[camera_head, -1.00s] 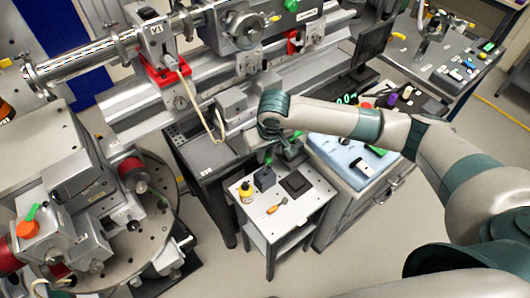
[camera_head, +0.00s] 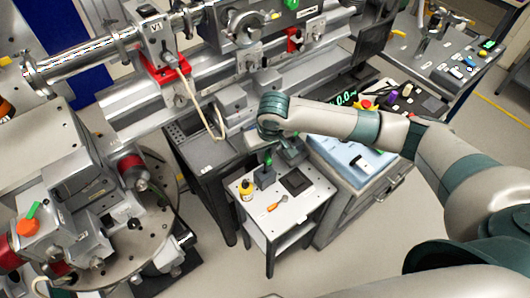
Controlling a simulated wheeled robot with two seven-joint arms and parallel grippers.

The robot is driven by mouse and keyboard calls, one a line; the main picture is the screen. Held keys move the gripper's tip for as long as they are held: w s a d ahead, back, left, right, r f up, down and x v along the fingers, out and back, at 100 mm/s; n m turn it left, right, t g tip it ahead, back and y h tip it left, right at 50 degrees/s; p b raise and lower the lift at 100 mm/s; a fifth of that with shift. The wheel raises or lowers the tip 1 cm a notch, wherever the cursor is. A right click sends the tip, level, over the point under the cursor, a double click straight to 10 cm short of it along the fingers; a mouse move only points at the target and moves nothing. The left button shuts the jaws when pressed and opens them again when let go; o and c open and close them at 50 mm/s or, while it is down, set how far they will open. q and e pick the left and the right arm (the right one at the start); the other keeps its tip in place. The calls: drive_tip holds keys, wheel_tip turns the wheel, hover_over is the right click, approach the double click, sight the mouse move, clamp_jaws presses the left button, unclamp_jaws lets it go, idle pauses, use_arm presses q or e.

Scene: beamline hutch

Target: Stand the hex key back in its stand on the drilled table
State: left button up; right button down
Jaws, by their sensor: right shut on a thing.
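The small light-topped drilled table (camera_head: 302,206) stands at the centre, below my right arm. A dark block (camera_head: 264,177), which looks like the stand, is near the table's back edge. A small green piece (camera_head: 268,160), likely part of the hex key, shows upright just above the block. My right gripper (camera_head: 277,153) points down beside the green piece and is shut on it as far as I can see. The wrist hides most of the fingers. I cannot tell whether the key's lower end is in the block or above it. My left gripper is not in view.
A grey rail bench (camera_head: 130,113) is behind, a blue-topped cabinet (camera_head: 345,156) at right, and a round drilled platform (camera_head: 140,228) at left.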

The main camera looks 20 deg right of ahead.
drive_tip(key=shift+s+b+x, duration=0.15)
drive_tip(key=shift+s+x, duration=0.1)
drive_tip(key=shift+x, duration=0.9)
drive_tip(key=shift+s+b+x, duration=0.15)
drive_tip(key=shift+s+x, duration=0.1)
drive_tip(key=shift+x, duration=0.95)
drive_tip(key=shift+d+f, duration=0.1)
drive_tip(key=shift+f, duration=0.05)
drive_tip(key=c, duration=1.7)
unclamp_jaws()
drive_tip(key=shift+o, duration=0.2)
drive_tip(key=b+v, duration=0.2)
drive_tip(key=v, duration=1.5)
drive_tip(key=shift+r+b, duration=0.25)
drive_tip(key=shift+b, duration=0.05)
drive_tip(key=shift+f, duration=0.1)
